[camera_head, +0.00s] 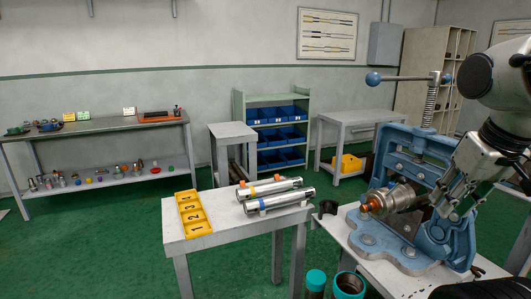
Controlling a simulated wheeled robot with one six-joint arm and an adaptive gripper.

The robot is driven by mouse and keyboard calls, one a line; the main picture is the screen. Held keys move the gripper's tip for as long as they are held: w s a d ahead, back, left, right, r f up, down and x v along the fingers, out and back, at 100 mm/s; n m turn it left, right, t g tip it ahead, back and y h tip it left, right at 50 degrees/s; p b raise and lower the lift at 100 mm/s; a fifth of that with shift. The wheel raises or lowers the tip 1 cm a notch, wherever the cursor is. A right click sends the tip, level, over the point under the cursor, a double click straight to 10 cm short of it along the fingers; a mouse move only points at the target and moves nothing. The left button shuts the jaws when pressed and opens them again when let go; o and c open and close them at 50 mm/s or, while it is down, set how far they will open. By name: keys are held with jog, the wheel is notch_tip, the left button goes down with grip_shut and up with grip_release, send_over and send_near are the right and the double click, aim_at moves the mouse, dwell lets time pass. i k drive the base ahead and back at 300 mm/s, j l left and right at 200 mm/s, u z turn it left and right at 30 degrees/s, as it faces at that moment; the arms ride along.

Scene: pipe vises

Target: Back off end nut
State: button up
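A blue pipe vise (408,152) with a ball-ended screw handle stands on the bench at the right. A metal cylinder (398,197) lies level in it, with a copper-orange tip (371,206) pointing left. Which part of the cylinder is the end nut I cannot tell. My gripper (440,207) comes down from the upper right beside the cylinder's right part, in front of the vise. Its fingertips are small and overlap the cylinder and vise, so I cannot tell whether they touch it or are open.
A small table (226,220) in the middle holds two silver cylinders (272,193) and a yellow numbered tray (194,215). A black curved piece (328,208) and teal-rimmed containers (349,284) are at the near bench edge. Green floor (120,250) is open at left.

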aim_at(403, 180)
jog(key=i+j+z, duration=0.1)
jog(key=j+z, duration=0.35)
jog(key=j, duration=0.15)
jog(key=j+z, duration=0.45)
jog(key=j, duration=0.15)
jog(key=j+z, duration=0.45)
jog(key=j, duration=0.15)
jog(key=k, duration=0.05)
